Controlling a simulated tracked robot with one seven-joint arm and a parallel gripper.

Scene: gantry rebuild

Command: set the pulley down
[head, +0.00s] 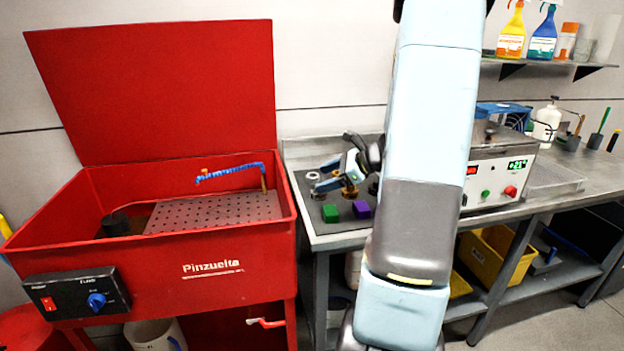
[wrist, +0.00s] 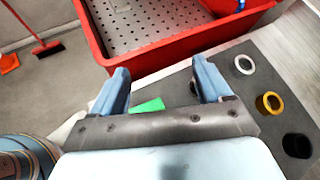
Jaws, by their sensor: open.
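My gripper (head: 324,177) is open over the dark mat (head: 300,196) on the left end of the steel bench. In the wrist view its two blue fingers (wrist: 161,72) are apart with nothing held between them. Right of the fingers in the wrist view, a pale ring (wrist: 244,64), a gold ring-shaped part (wrist: 270,103) and a black round part (wrist: 297,145) stand in a row. I cannot tell which is the pulley.
A red parts washer (head: 215,262) with its lid up stands left of the bench, its rim close to the mat. A control unit with a display (head: 497,180) stands farther right on the bench. Spray bottles (head: 512,32) are on the wall shelf. My arm hides the bench middle.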

